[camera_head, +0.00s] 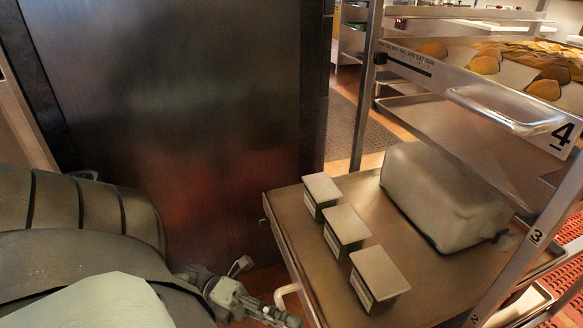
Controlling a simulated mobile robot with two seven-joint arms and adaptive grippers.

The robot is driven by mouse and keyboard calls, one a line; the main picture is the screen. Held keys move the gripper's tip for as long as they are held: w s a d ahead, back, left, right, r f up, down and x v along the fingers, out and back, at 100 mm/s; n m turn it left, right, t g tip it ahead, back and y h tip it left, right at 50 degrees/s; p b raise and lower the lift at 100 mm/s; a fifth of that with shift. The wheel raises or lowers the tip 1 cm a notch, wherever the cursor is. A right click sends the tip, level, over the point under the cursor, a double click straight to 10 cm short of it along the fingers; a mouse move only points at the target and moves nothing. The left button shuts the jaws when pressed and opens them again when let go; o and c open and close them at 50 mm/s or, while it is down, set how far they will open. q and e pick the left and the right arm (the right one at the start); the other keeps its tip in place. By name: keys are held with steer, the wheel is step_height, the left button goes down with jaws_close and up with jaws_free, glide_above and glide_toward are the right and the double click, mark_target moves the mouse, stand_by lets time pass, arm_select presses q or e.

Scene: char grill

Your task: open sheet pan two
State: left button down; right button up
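A metal rack with numbered levels stands at the right. A pan level (395,235) slopes across the lower right, with a pale curved handle (286,294) at its near left edge. I cannot read for certain which number belongs to it. A "3" and a partly visible "2" show on the rack post (530,245). My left gripper (282,317) is low in the picture, just left of and below that handle. I see no clear contact, and its finger opening is too small to judge. My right gripper is not in view.
Several small lidded boxes (347,228) and a large wrapped block (445,195) rest on the level. Above is a pan marked 4 (545,125) with a handle, and bread-like pieces (485,62) behind it. A dark metal panel (190,110) stands at the left.

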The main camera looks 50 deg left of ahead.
arm_select(q)
steer(key=c, duration=1.5)
jaws_free()
steer(key=shift+c, duration=0.2)
steer(key=v, duration=0.7)
steer(key=shift+a, duration=0.25)
steer(key=shift+s, duration=0.15)
